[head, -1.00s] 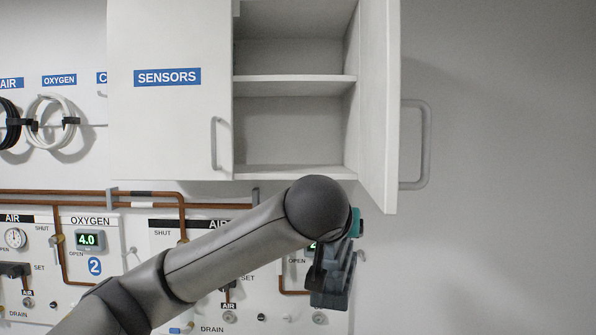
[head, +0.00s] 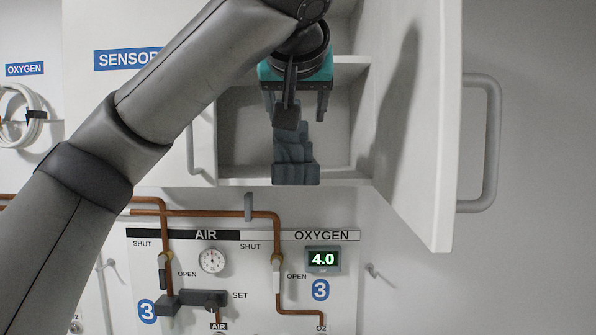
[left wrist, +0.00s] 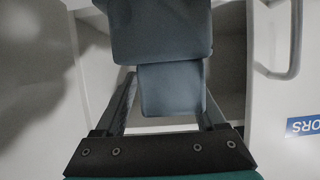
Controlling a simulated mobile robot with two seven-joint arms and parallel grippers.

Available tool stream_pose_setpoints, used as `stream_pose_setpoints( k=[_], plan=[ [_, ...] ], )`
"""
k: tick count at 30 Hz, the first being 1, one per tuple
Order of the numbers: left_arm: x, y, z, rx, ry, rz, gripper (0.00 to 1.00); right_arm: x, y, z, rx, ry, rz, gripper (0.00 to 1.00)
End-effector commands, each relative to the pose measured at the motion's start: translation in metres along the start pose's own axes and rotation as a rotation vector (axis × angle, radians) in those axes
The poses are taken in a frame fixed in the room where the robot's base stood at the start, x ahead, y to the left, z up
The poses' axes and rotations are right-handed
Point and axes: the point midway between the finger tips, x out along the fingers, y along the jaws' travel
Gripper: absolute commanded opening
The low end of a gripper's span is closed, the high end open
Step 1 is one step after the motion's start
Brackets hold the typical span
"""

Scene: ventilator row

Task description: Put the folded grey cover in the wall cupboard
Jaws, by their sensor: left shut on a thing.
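The folded grey cover (head: 295,165) hangs from my left gripper (head: 299,112), which is shut on it. The cover is in front of the open right half of the wall cupboard (head: 235,182), its lower end near the height of the bottom shelf board. Whether it is past the cupboard's front edge I cannot tell. In the left wrist view the cover (left wrist: 165,35) lies between and beyond the fingers (left wrist: 165,110), with the cupboard opening behind it. My left arm hides much of the upper cupboard. My right gripper is not in view.
The right cupboard door (head: 425,130) stands open towards me, its handle (head: 485,140) on the outer side. The left door marked SENSORS (head: 85,120) is shut. The lower compartment (head: 340,130) looks empty where visible. Below is a gas panel (head: 240,270) with pipes and valves.

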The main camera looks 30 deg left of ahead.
Motion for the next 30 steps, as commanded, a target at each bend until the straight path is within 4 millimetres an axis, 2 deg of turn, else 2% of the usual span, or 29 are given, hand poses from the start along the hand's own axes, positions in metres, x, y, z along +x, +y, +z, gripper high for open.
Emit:
stream_pose_setpoints(
  k=[2, 10, 19, 24, 30],
  plan=[
    [-0.001, 0.001, -0.002, -0.001, 0.003, 0.002, 0.0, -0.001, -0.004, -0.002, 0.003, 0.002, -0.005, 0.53],
    [0.021, 0.001, -0.011, -0.002, -0.003, 0.003, 0.0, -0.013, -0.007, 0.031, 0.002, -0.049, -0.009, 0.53],
    [0.047, 0.002, -0.021, -0.001, -0.003, 0.004, 0.0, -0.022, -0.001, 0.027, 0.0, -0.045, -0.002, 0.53],
    [0.084, -0.001, -0.042, -0.002, -0.001, -0.003, 0.0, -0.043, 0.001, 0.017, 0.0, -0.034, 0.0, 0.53],
    [0.121, -0.001, -0.056, -0.002, 0.001, -0.001, 0.0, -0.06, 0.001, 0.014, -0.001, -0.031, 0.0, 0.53]
  ],
)
